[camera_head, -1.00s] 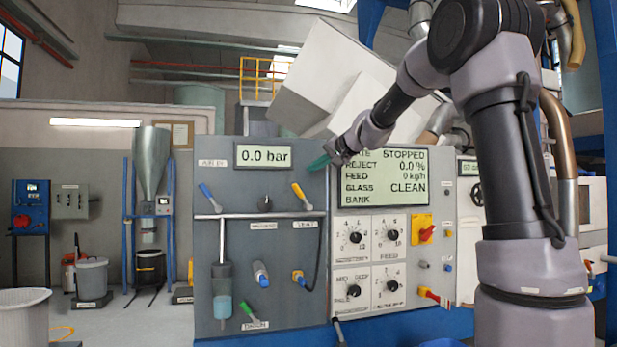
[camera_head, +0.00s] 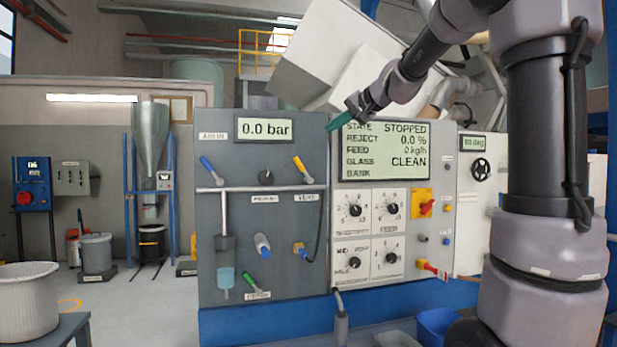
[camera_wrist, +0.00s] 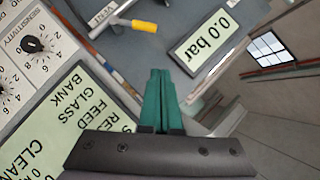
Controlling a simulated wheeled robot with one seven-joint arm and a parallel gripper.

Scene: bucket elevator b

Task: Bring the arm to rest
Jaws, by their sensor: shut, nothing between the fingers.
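My gripper (camera_head: 337,122) has green fingers and is held up in front of the top of the control panel, between the pressure display and the status screen. In the wrist view its green fingers (camera_wrist: 159,90) lie together with nothing between them. The gripper is apart from the panel's knobs and levers as far as I can tell. My arm runs up and to the right from it in the head view.
The grey panel (camera_head: 225,287) carries a display (camera_head: 264,129) reading 0.0 bar. The status screen (camera_head: 384,151) reads STOPPED and CLEAN. A yellow-handled lever (camera_head: 299,164) is below the gripper. A white bin (camera_head: 28,305) stands at the lower left; open floor lies behind.

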